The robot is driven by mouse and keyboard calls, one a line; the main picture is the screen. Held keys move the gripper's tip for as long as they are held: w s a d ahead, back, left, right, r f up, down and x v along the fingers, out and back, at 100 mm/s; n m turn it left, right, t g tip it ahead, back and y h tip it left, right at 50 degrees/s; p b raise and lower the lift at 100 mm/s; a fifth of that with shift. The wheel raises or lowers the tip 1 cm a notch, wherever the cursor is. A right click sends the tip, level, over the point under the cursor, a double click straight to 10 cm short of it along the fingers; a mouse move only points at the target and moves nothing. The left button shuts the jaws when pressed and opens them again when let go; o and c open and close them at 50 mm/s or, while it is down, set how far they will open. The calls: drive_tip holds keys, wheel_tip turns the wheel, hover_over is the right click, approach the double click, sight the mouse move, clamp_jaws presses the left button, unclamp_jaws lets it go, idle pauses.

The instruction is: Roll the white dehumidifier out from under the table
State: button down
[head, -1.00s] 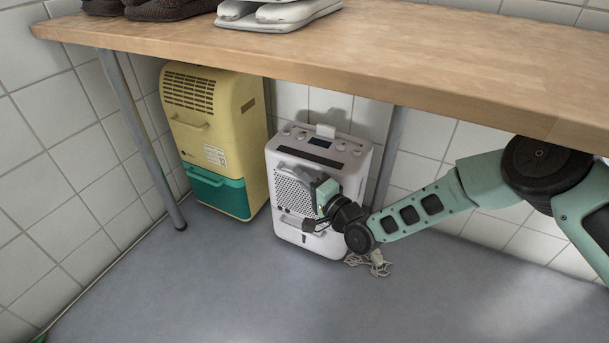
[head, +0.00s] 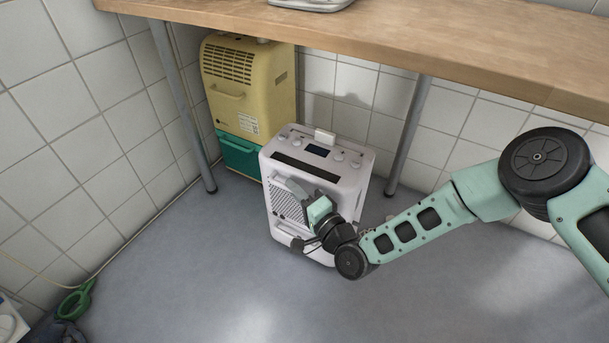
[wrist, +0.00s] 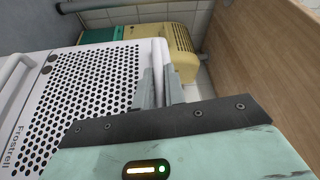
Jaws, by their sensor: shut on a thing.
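The white dehumidifier (head: 283,235) stands upright on the floor, in front of the line of the table's left leg. Its top panel with knobs and a dark display shows clear below the table (head: 450,70) edge. My gripper (head: 300,190) is at its perforated front and is shut on its front handle, which the gripper mostly hides. In the wrist view the fingers (wrist: 160,88) are close together beside the perforated grille of the dehumidifier (wrist: 95,75), which reads "Frostrell".
A yellow and green unit (head: 247,85) stands behind at the left, under the table. Metal table legs (head: 182,105) (head: 408,135) stand on both sides. A green object (head: 76,300) with a cord lies at the lower left. Floor in front (head: 200,285) is clear.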

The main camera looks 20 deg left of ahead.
drive_tip(key=s+a+p, duration=0.1)
drive_tip(key=s+p, duration=0.3)
drive_tip(key=s, duration=1.5)
drive_tip(key=shift+s+a, duration=0.2)
drive_tip(key=shift+s, duration=0.2)
drive_tip(key=shift+f, duration=0.1)
drive_tip(key=c, duration=1.5)
unclamp_jaws()
drive_tip(key=shift+w, duration=0.1)
